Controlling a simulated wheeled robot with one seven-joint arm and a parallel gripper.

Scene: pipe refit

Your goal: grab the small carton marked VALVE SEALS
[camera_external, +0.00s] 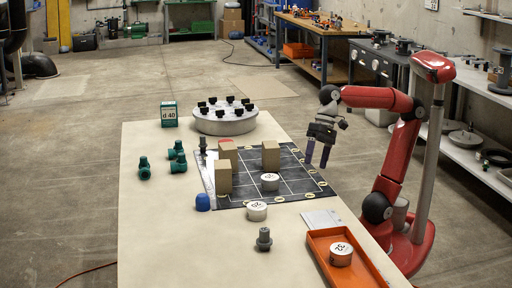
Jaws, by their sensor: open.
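My gripper (316,162) hangs above the mat's right side, to the right of all three cartons. Its two purple fingers point down, apart, with nothing between them.
White discs lie on the mat (270,182), at its front edge (257,211) and in the orange tray (318,250). A blue cap (203,202), grey fittings (264,240), green fittings (145,169), a "d 40" box (169,115) and a knobbed round flange (225,122) share the table. The table's front left is clear.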

